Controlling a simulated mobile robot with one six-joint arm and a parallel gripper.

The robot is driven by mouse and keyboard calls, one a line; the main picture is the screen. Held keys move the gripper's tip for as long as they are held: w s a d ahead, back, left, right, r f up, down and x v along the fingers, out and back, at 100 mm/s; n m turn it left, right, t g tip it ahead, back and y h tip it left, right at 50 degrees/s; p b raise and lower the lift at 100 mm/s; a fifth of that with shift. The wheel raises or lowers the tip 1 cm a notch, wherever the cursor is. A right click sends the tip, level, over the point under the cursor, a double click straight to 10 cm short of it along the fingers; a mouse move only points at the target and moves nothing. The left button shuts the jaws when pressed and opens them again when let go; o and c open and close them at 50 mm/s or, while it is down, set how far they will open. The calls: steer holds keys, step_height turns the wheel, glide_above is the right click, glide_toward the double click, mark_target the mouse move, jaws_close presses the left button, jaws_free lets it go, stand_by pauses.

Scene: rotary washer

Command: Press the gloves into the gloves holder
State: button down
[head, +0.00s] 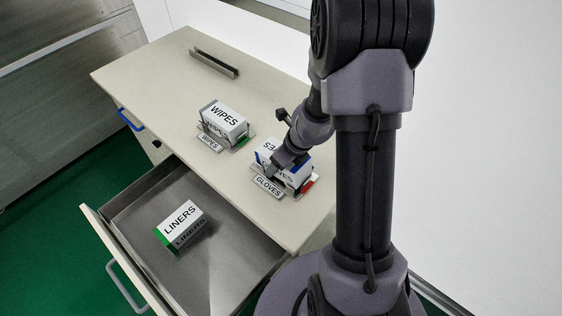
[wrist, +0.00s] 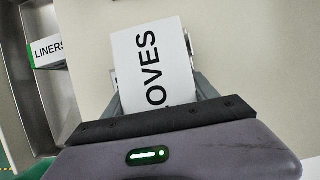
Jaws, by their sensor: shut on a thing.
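In the wrist view the gloves box (wrist: 152,62) fills the space in front of my gripper (wrist: 155,105), with "OVES" readable. A bit of metal holder shows beside its right edge. I cannot tell how deep the box sits in the holder.
A wipes box (head: 224,118) stands in its own labelled holder to the left. A liners box (head: 182,224) lies in the open drawer (head: 235,262). An empty metal rail (head: 214,62) is at the back of the cabinet top (head: 160,70). A white wall is on the right.

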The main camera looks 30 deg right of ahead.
steer(key=shift+s+f, duration=0.2)
steer(key=shift+f, duration=0.2)
stand_by(0.4)
